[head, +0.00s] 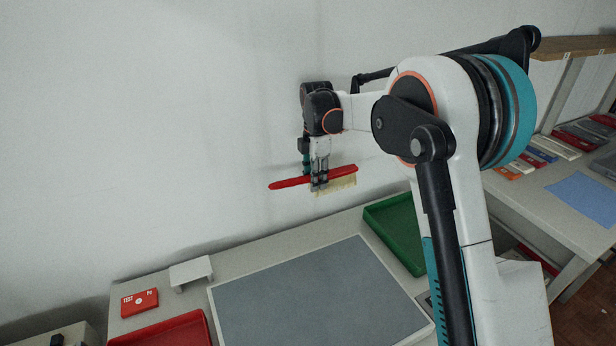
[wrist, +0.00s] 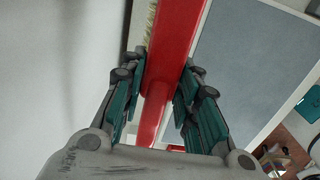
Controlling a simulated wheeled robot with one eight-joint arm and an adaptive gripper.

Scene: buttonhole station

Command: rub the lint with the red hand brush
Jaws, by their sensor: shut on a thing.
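The red hand brush (head: 290,183) has a long red handle and pale bristles (head: 338,188) hanging downward on its right part. My gripper (head: 319,182) is shut on it, and the brush is held in the air above the back of the workbench, near the wall. In the wrist view the red brush (wrist: 173,60) runs between the two teal finger pads of my gripper (wrist: 160,95). Some pale bristles show along its left edge. I cannot make out any lint in either view.
A grey mat (head: 320,300) with a pale border covers the middle of the bench. A green tray (head: 395,232) stands at its right, a red tray (head: 165,335) at its left. A red box (head: 140,302) and a small white stand (head: 190,272) sit at back left. Another table (head: 520,190) is at right.

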